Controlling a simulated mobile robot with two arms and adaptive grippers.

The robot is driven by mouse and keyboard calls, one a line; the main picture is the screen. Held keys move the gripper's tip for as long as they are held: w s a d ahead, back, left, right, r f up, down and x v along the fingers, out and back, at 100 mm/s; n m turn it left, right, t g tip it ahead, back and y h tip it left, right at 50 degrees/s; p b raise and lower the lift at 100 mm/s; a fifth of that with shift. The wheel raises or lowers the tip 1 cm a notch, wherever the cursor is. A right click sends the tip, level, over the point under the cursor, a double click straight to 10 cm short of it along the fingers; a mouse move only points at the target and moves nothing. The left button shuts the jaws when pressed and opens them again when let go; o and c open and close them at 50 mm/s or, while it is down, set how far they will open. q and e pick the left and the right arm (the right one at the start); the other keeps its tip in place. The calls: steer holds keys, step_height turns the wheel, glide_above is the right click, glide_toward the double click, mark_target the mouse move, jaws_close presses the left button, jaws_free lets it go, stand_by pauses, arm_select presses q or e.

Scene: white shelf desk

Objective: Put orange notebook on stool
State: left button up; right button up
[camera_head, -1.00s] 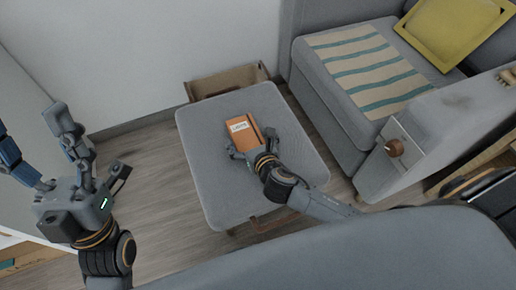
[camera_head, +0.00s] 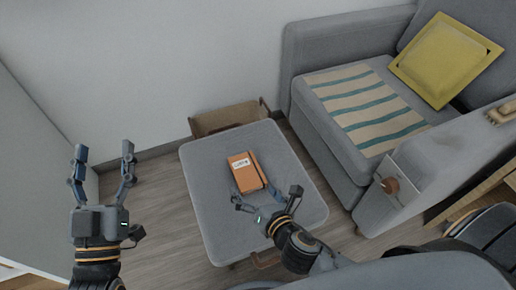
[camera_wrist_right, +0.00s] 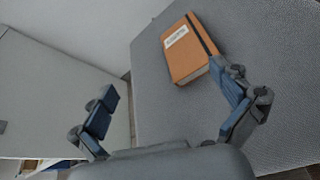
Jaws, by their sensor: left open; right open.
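The orange notebook (camera_head: 245,173) lies flat on the grey stool (camera_head: 214,222), near the middle of its top. It has a white label and a dark elastic band. The notebook also shows in the right wrist view (camera_wrist_right: 188,52), resting on the grey cushion (camera_wrist_right: 262,112). My right gripper (camera_head: 267,199) is open and empty, just in front of the notebook; one finger looks close to its near corner, and I cannot tell if they touch. My left gripper (camera_head: 103,160) is open and empty, off to the left of the stool with its fingers pointing away.
A brown open box (camera_head: 229,118) stands behind the stool by the wall. A grey sofa (camera_head: 325,150) with a striped cloth (camera_head: 364,105) and a yellow cushion (camera_head: 444,60) is on the right. Wooden floor is free left of the stool.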

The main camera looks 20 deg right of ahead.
step_height(320, 180, up, 27)
steer(key=m+t+y, duration=0.3)
steer(key=m+t, duration=0.4)
steer(key=m, duration=2.2)
steer(key=shift+w+d+t, duration=0.25)
steer(key=shift+w+t, duration=0.15)
